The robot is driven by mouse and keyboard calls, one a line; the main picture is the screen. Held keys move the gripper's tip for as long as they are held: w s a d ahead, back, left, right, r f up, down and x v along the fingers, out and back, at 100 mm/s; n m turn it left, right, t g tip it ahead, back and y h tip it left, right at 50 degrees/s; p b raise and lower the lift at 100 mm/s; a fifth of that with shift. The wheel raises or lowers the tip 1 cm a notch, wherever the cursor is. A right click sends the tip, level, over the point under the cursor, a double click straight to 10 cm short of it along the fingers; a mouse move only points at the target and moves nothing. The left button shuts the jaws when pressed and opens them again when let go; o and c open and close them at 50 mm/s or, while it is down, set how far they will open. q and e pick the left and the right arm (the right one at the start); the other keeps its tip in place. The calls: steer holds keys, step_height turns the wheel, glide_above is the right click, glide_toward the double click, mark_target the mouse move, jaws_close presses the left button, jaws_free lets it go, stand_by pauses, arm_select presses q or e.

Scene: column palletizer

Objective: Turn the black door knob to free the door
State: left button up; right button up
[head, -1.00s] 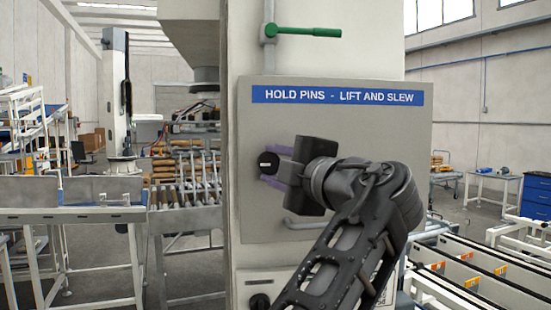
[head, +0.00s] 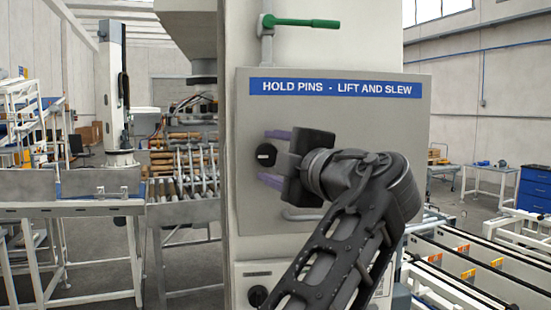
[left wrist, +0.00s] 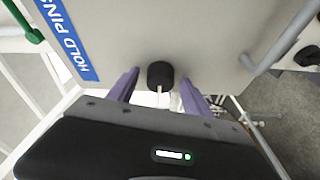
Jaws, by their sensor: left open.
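The round black door knob (head: 265,155) is on the grey door (head: 350,120) below the blue sign, and a pale mark runs roughly sideways across its face. My left gripper (head: 271,158) is in front of the door, with one purple finger above the knob and one below it. In the left wrist view the knob (left wrist: 160,74) sits between the two open fingers, with a gap on each side. The door appears flush with its housing. My right gripper is in neither view.
A green-handled lever (head: 300,21) is above the door. A bar handle (head: 302,214) is below the knob, partly behind my gripper. A second black knob (head: 257,296) is on the lower panel. A roller conveyor (head: 185,180) stands to the left and rails run at right.

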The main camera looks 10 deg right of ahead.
arm_select(q)
steer(key=b+v, duration=0.1)
steer(key=v, duration=0.6)
steer(key=shift+s, duration=0.35)
steer(key=shift+d+f, duration=0.15)
